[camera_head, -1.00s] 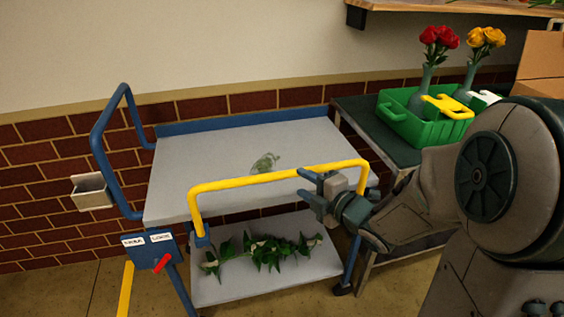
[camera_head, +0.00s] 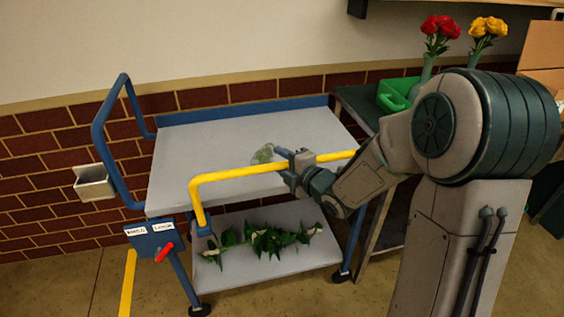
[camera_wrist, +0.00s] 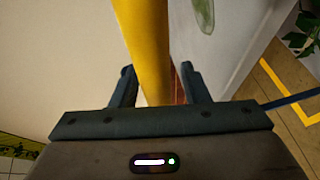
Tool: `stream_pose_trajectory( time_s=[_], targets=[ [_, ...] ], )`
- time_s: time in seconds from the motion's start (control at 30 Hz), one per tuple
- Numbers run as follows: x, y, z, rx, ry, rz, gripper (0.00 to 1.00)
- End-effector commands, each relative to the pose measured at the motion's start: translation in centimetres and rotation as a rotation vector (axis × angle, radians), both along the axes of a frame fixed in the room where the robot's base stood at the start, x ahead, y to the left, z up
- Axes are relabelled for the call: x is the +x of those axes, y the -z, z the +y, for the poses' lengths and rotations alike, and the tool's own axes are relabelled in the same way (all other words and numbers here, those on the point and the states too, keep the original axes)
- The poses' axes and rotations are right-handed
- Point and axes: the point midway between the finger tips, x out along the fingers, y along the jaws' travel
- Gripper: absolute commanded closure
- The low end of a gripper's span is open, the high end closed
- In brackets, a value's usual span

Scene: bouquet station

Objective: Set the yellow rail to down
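The yellow rail (camera_head: 240,172) runs along the near side of a blue and grey cart. It stands up from a blue bracket at its left end, its bar at about the height of the upper shelf. My gripper (camera_head: 294,168) is at the bar, right of its middle, with a finger on either side. In the wrist view the yellow rail (camera_wrist: 147,45) passes between the open fingers of my gripper (camera_wrist: 157,85), with a gap showing on the right side. My gripper hides a short piece of the bar in the head view.
The cart's upper shelf (camera_head: 215,150) holds one small translucent green item (camera_head: 263,153). Leafy stems (camera_head: 265,240) lie on the lower shelf. A labelled blue plate with a red lever (camera_head: 165,252) is at the left. A green crate (camera_head: 392,95) and flowers stand back right.

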Motion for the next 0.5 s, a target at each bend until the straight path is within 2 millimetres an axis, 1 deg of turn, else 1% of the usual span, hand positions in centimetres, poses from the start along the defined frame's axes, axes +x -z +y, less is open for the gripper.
stream_pose_trajectory(
  time_s=[0.03,0.13,0.17,0.37,0.5],
  targets=[
    [0.0,0.0,0.0,0.000,0.000,0.000,0.70],
    [0.0,0.0,0.0,0.000,0.000,0.000,0.98],
    [0.0,0.0,0.0,0.000,0.000,0.000,1.00],
    [0.0,0.2,0.0,0.000,0.000,0.000,1.00],
    [0.0,1.2,0.0,-0.001,0.000,0.001,1.00]
  ],
)
